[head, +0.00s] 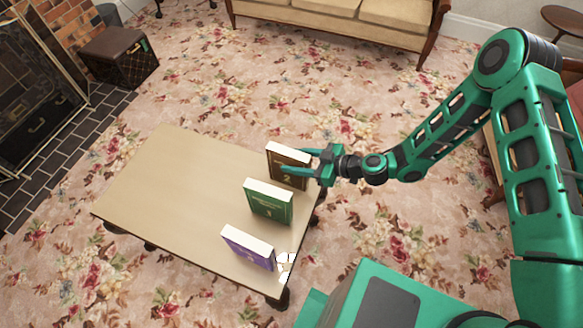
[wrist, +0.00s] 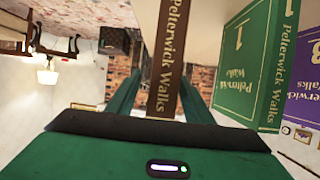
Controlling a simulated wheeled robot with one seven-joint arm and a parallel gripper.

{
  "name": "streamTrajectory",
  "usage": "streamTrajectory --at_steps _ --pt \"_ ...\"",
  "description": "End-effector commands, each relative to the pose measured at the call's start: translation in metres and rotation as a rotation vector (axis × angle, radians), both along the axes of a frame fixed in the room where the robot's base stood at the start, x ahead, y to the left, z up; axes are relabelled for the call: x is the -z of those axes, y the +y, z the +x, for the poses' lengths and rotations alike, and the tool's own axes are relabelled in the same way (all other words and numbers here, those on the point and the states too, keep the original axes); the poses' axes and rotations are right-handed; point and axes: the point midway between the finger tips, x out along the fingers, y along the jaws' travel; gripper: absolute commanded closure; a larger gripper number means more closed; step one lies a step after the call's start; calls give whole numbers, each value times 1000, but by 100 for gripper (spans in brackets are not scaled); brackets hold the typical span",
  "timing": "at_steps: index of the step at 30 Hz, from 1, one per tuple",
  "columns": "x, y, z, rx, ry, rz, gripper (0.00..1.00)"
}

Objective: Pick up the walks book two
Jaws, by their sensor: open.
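The walks book two is the brown book (head: 288,175) with a gold 2 on its cover, standing upright at the table's far right edge. In the wrist view its brown spine (wrist: 168,60) reads "Pelterwick Walks". My gripper (head: 303,162) is at this book, coming from the right. In the wrist view my gripper (wrist: 162,85) is open, with one green finger on each side of the spine. I cannot tell whether either finger touches the book. The spine hides part of the space between the fingers.
A green book (head: 268,203), marked 1 in the wrist view (wrist: 242,70), stands close beside the brown one. A purple book (head: 248,249) stands nearer the table's front corner. The left part of the wooden table (head: 165,190) is bare. A sofa (head: 340,20) is behind.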

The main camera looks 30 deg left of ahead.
Motion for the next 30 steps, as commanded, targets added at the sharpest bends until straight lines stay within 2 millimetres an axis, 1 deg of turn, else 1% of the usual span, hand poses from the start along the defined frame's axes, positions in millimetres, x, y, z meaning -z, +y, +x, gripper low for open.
streamTrajectory --at_steps 1,3,6,14,17,18,20,21,30 --pt "3 7 -2 -1 -1 0 53" --pt "7 15 -2 -1 -1 0 53" --pt "9 21 -2 0 0 0 53" --pt "10 23 -2 0 1 0 53" --pt "10 23 -2 0 1 0 75" --pt "10 23 -2 0 1 0 84" --pt "10 23 -2 1 0 -1 99" --pt "10 23 -1 1 0 -1 100" --pt "8 24 -1 1 0 2 100"
